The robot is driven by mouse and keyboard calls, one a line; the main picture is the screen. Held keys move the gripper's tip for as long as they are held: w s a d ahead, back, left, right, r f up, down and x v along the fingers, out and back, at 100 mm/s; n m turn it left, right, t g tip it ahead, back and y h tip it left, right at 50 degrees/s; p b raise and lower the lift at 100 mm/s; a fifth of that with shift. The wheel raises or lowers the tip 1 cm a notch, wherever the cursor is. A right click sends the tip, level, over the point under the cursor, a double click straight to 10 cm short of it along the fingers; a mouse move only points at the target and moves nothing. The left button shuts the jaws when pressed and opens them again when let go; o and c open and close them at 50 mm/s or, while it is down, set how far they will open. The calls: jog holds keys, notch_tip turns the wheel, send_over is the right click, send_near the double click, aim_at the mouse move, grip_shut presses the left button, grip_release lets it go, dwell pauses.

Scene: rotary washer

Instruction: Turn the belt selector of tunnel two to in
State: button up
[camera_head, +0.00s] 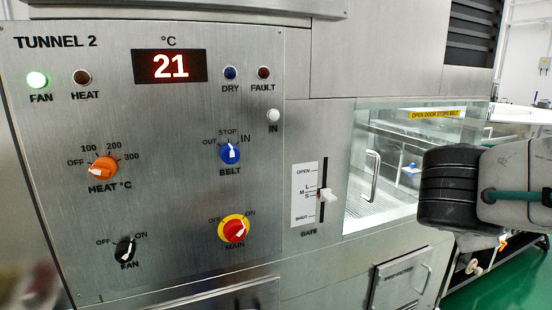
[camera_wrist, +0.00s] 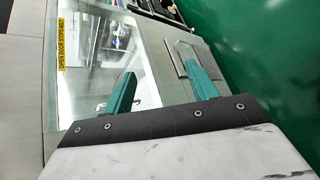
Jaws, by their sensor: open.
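The tunnel 2 panel (camera_head: 60,130) fills the left of the head view. Its belt selector (camera_head: 229,153) is a round blue knob with a white pointer. The pointer stands nearly upright, towards STOP, between OUT at left and IN at right. My gripper's two teal fingers are spread apart and empty in the wrist view (camera_wrist: 156,62). They are over the glass door and a metal handle, not over the selector. In the head view my arm's end is at the right, well away from the knob, and the fingers are hidden. The selector is not in the wrist view.
Near the selector are the red-and-yellow main knob (camera_head: 234,230), orange heat knob (camera_head: 103,168), black fan knob (camera_head: 124,249) and white IN lamp (camera_head: 273,115). The gate slider (camera_head: 327,195) sticks out between selector and glass door (camera_head: 400,165). The door handle (camera_head: 373,175) also protrudes.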

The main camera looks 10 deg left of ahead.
jog(key=w+a+r+n+t+y, duration=0.2)
jog(key=w+a+n+t, duration=0.1)
jog(key=a+n, duration=0.3)
jog(key=w+a+r+n+t+y, duration=0.2)
jog(key=a+n, duration=0.2)
jog(key=a, duration=0.5)
jog(key=n+t+y, duration=0.1)
jog(key=n+y, duration=1)
jog(key=n, duration=0.5)
send_near(232, 158)
jog(key=x, duration=0.9)
jog(key=shift+w+a, duration=0.1)
jog(key=shift+a, duration=0.05)
jog(key=shift+c, duration=0.4)
jog(key=c, duration=0.9)
